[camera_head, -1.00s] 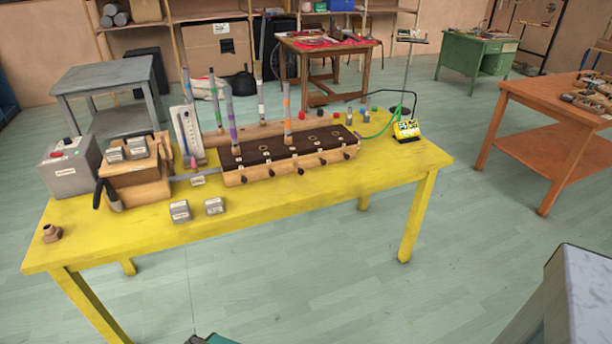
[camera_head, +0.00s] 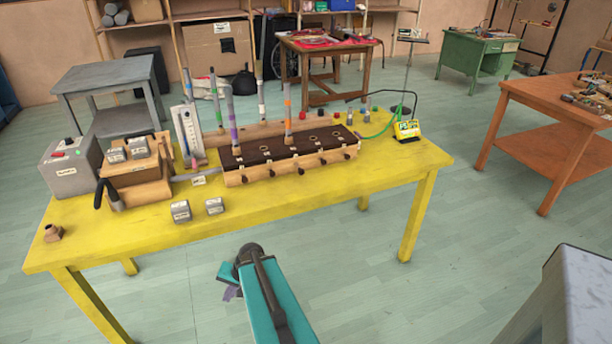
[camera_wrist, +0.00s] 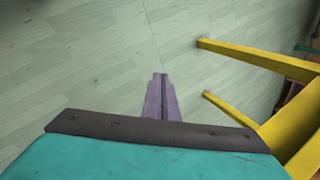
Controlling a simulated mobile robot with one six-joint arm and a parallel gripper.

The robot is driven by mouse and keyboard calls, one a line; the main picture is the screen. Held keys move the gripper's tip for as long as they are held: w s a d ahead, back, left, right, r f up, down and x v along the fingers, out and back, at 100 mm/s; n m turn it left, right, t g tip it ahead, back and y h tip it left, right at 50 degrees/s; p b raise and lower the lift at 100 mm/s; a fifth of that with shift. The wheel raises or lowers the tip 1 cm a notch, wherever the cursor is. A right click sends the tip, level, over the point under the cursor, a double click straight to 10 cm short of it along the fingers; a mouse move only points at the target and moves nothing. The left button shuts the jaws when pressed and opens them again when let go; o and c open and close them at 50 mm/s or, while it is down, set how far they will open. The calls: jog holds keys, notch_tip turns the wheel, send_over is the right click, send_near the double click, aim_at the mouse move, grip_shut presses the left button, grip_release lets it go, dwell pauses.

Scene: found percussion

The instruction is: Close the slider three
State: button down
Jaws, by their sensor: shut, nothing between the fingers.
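A long wooden box with a dark top (camera_head: 290,158) stands on the yellow table. Several dark slider knobs on short stems stick out of its front face, with the middle slider knob (camera_head: 300,171) near the centre of the row. Their number labels are too small to read, so I cannot tell for sure which is slider three. My gripper (camera_head: 232,293) is in front of and below the table edge, well apart from the box. Its purple fingers (camera_wrist: 161,77) are shut and empty, with floor behind them in the wrist view.
The yellow table (camera_head: 330,195) also bears two small grey blocks (camera_head: 181,211), a wooden stack with grey blocks (camera_head: 135,175), a grey box (camera_head: 70,165) and a yellow display (camera_head: 407,130). Striped tubes rise above the box. Yellow table legs (camera_wrist: 255,55) are at right in the wrist view.

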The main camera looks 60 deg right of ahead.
aim_at(302, 174)
jog(key=s+d+r+m+t+h, duration=0.1)
jog(key=d+r+m+t+h, duration=0.15)
jog(key=d+r, duration=0.65)
jog(key=s+d+r+m+t+h, duration=0.2)
jog(key=d+r+m, duration=0.3)
jog(key=d, duration=0.8)
jog(key=s+d+r+m+h, duration=0.2)
jog(key=s+d+r, duration=0.3)
jog(key=d+r, duration=0.2)
jog(key=s+d+r+m+t+h, duration=0.1)
jog(key=s+d+r+m+h, duration=0.1)
jog(key=s+d+r, duration=0.3)
jog(key=d+r, duration=0.2)
jog(key=d, duration=0.2)
jog(key=shift+s+r+h+p, duration=0.2)
jog(key=shift+s+h+p, duration=0.05)
jog(key=shift+h+p, duration=0.1)
jog(key=shift+w+d+f+t, duration=0.1)
jog(key=shift+w+t, duration=0.05)
jog(key=shift+t, duration=0.1)
